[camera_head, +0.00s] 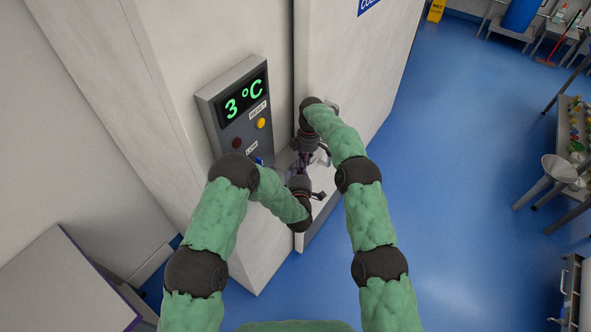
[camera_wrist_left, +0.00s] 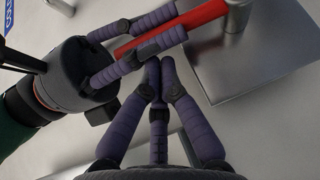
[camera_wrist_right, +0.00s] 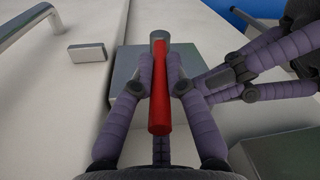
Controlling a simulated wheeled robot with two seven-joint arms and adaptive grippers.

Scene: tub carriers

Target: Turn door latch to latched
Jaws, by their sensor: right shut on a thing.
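The door latch has a red lever (camera_wrist_right: 160,105) on a grey metal pivot and plate; it also shows in the left wrist view (camera_wrist_left: 185,32). My right gripper (camera_wrist_right: 160,85) is shut on the red lever, one finger on each side. The lever points from the pivot toward my right palm. My left gripper (camera_wrist_left: 155,65) is shut and empty, its fingertips together just beside the lever and the right fingers. In the head view, my right gripper (camera_head: 304,158) and left gripper (camera_head: 299,170) are close together at the door edge and mostly hide the latch.
A control box (camera_head: 240,105) reading 3 °C, with buttons, juts from the wall left of the door (camera_head: 350,60). A metal bar handle (camera_wrist_right: 25,28) is near the latch. Blue floor (camera_head: 455,170) is open to the right, with a shelf and stool beyond.

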